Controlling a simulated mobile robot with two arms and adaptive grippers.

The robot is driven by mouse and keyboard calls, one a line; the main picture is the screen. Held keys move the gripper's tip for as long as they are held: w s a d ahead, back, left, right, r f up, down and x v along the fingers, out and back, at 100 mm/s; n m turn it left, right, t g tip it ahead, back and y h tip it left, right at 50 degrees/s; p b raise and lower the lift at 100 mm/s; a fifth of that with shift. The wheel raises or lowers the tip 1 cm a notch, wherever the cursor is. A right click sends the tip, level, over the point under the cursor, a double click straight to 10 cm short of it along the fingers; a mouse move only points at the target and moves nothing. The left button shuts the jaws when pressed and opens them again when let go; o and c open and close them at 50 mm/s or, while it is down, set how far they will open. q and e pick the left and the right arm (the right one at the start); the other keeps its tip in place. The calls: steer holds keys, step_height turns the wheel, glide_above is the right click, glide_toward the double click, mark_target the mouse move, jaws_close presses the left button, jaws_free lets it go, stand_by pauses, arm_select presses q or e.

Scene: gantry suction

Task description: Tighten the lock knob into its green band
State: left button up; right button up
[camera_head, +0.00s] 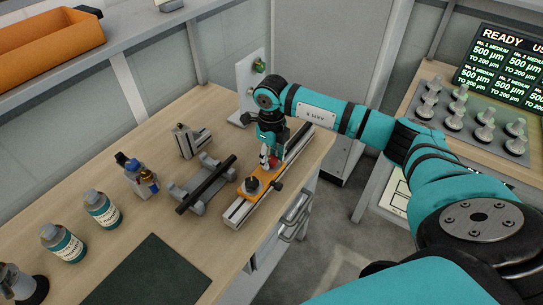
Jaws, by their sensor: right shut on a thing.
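My right gripper (267,157) points down over the orange carriage (264,184) on a metal rail (236,212). It is shut at a small red part (273,161) on the carriage, which looks like the lock knob; the fingers hide much of it. I cannot make out a green band on it. A black round knob (252,185) stands on the near end of the carriage, and a small black knob (277,187) sticks out of its side. My left gripper is not in view.
A black bar lies on a grey cradle (188,193) left of the rail. Bottles (103,208) and a dark mat (150,275) are on the wooden bench. An upright white plate (251,80) stands behind. Suction cups (485,135) fill a rack at right, below a screen (505,65).

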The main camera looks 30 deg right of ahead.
mark_target(271, 159)
steer(key=m+b, duration=0.1)
steer(key=m, duration=0.3)
steer(key=shift+m, duration=0.3)
steer(key=m+b, duration=0.1)
steer(key=m, duration=0.3)
steer(key=shift+w, duration=0.1)
steer(key=shift+r, duration=0.1)
stand_by(0.4)
steer(key=o, duration=1.2)
steer(key=shift+c, duration=0.2)
step_height(271, 159, up, 12)
